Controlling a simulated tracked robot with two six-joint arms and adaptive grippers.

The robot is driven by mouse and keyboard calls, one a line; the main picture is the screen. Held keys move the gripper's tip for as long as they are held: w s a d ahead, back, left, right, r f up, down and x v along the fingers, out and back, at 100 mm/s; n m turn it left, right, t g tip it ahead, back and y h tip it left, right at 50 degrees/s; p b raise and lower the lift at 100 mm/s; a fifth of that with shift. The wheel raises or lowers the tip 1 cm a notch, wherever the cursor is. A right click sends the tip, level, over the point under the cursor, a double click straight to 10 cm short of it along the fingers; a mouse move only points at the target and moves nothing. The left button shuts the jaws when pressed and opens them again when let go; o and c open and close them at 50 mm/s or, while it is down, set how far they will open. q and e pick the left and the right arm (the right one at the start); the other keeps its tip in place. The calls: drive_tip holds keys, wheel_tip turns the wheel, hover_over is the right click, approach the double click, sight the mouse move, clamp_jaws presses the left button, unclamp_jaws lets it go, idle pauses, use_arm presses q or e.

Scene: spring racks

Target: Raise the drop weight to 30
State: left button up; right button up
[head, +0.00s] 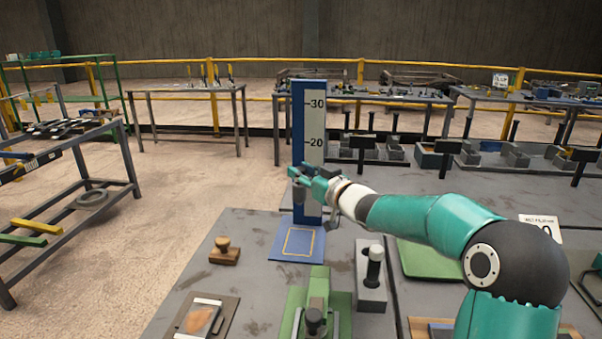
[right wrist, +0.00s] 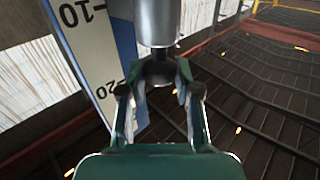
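The drop tester has a tall blue post with a white scale (head: 316,122) marked 20 and 30, standing on a blue base plate (head: 283,246) with a yellow square. In the right wrist view, the scale (right wrist: 92,45) shows 10 and 20. My right gripper (head: 304,174) is in front of the scale, below the 20 mark. In the right wrist view, its fingers (right wrist: 160,78) close around the dark neck of the drop weight, a grey metal cylinder (right wrist: 157,22). The weight is clear of the base plate and mostly hidden in the head view. My left gripper is not in view.
A wooden stamp (head: 225,250), a green clamp fixture (head: 318,305) and a grey block with a post (head: 372,278) stand near the plate on the grey table. A green mat (head: 425,258) lies under my right arm. Grey bins (head: 395,150) line the table's far side.

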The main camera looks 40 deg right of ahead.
clamp_jaws()
drive_tip(key=shift+a, duration=0.25)
drive_tip(key=shift+d, duration=0.2)
wheel_tip(320, 180, up, 20)
drive_tip(key=p, duration=1.8)
drive_tip(key=o, duration=0.8)
unclamp_jaws()
drive_tip(key=shift+s, duration=0.1)
